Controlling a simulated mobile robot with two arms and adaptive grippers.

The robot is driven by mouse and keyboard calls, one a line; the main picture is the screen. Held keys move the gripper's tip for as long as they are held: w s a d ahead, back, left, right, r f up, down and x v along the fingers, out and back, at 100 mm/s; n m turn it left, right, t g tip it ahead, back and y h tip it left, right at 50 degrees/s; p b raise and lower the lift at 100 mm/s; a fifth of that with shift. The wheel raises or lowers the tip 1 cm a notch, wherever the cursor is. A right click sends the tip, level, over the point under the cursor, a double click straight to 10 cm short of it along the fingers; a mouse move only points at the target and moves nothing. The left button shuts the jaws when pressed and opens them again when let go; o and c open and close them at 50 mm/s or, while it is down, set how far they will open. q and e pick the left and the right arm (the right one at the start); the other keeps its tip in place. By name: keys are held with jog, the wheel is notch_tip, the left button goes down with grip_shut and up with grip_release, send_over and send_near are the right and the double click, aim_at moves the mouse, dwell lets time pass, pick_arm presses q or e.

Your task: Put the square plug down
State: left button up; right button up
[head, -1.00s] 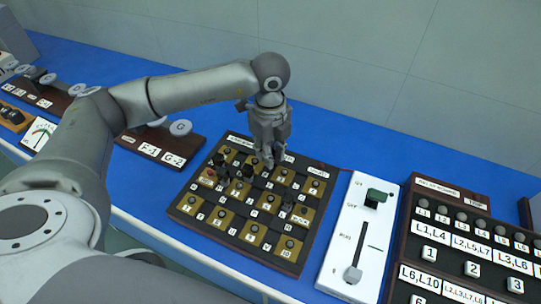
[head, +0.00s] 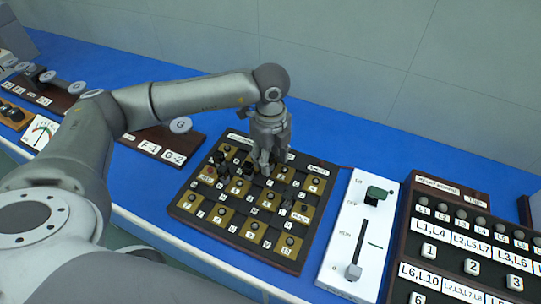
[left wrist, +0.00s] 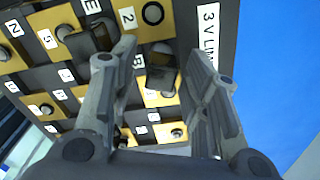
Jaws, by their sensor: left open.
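My left gripper (head: 265,168) points down over the upper middle of the dark plug board (head: 187,210). In the left wrist view its two fingers (left wrist: 160,58) stand apart. A dark square plug (left wrist: 161,77) shows in the gap between them, at the board's checkered face, with space beside it. I cannot tell whether it is fully seated. Another dark square plug (left wrist: 90,40) is just left of the left finger. In the head view the fingers hide the first plug. My right gripper is not in view.
Several dark plugs and round knobs stand close by on the board. A white panel with a slider (head: 353,272) and green block is to its right, then a relay board (head: 448,188). Blue bench (head: 320,135) is clear behind the board, before the grey wall.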

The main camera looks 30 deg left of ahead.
aim_at(271, 157)
pick_arm(q)
jog(key=shift+r, duration=0.1)
jog(key=shift+r+p, duration=0.25)
jog(key=shift+p, duration=0.05)
notch_tip(271, 157, up, 12)
jog(key=b, duration=0.2)
jog(key=shift+f, duration=0.15)
